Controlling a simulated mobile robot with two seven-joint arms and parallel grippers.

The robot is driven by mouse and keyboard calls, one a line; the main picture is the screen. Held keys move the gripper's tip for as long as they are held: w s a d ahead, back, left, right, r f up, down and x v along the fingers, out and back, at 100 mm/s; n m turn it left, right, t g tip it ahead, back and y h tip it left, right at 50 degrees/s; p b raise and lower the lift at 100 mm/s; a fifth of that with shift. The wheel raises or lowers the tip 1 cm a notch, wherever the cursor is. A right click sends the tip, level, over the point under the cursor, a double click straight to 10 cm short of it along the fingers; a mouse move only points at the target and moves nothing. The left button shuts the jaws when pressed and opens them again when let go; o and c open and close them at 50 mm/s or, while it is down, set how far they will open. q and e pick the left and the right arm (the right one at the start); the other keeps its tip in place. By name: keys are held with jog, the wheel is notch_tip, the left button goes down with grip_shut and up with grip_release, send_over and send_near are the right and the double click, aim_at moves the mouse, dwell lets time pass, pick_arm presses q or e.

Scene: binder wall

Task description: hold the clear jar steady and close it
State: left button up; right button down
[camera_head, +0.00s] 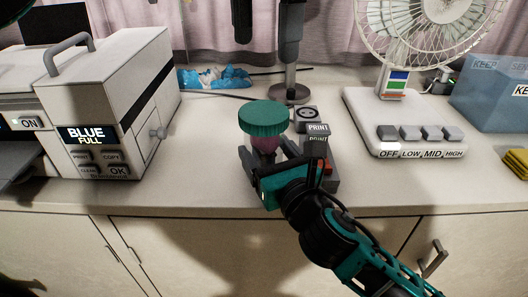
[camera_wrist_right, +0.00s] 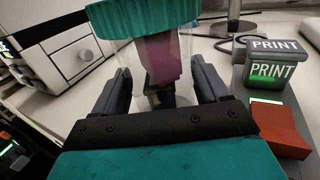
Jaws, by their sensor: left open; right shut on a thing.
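The clear jar (camera_head: 264,144) stands on the counter with a ridged teal lid (camera_head: 263,117) on top and something purple inside. The lid also shows at the top of the right wrist view (camera_wrist_right: 143,16), above the clear wall of the jar (camera_wrist_right: 187,75). I cannot tell how tightly the lid sits. My right gripper (camera_head: 268,155) is shut on the jar, its dark fingers on either side of the body below the lid. My left gripper (camera_head: 266,25) is open and empty at the top edge of the head view, its fingers pointing down above the lid.
A printer-like machine (camera_head: 105,100) stands on the left. A box with PRINT labels (camera_head: 318,140) is close beside the jar on the right. A fan (camera_head: 405,110) and a blue bin (camera_head: 490,95) stand farther right. Behind are a round-based stand (camera_head: 290,95) and crumpled blue material (camera_head: 215,77).

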grip_release()
dwell(0.3)
jog(key=v, duration=1.3)
